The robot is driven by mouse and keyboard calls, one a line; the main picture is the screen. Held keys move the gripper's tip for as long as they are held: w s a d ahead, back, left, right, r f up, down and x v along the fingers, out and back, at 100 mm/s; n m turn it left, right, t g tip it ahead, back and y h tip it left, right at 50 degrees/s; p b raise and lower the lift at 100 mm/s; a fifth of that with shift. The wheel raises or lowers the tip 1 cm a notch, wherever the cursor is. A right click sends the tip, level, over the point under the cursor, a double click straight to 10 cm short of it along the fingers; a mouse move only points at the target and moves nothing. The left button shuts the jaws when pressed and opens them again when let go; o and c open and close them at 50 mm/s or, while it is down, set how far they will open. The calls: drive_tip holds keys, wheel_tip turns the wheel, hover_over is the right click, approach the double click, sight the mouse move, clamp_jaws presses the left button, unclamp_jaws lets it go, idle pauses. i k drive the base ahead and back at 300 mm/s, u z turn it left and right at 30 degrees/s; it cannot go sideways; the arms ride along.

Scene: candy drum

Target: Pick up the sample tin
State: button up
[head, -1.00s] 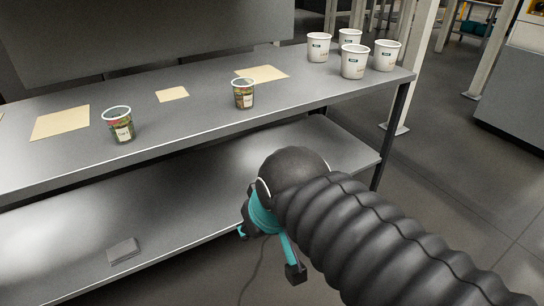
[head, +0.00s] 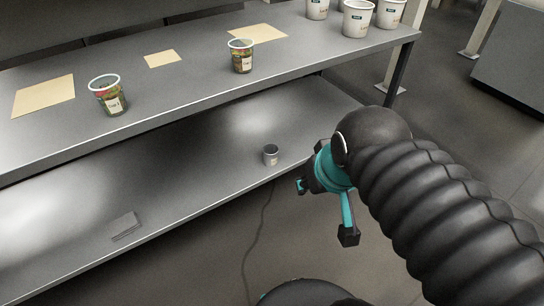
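A small grey tin (head: 271,155) with a pale label stands upright on the lower shelf (head: 190,165), near its front edge. My gripper (head: 324,211) is in front of the shelf, to the right of the tin and lower in the picture. Its teal and black fingers are spread apart with nothing seen between them. It does not touch the tin. My black ribbed arm hides part of the gripper and the floor behind.
The upper shelf (head: 190,98) overhangs the lower one and holds two clear candy cups (head: 108,95) (head: 241,56). White buckets (head: 358,19) stand at its right end. A flat grey block (head: 125,226) lies on the lower shelf at left. A cable (head: 257,235) trails on the floor.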

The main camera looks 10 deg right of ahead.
sight(270, 151)
drive_tip(key=z, duration=2.3)
drive_tip(key=k, duration=0.95)
drive_tip(key=u, duration=1.2)
drive_tip(key=i, duration=0.5)
drive_tip(key=u, duration=0.05)
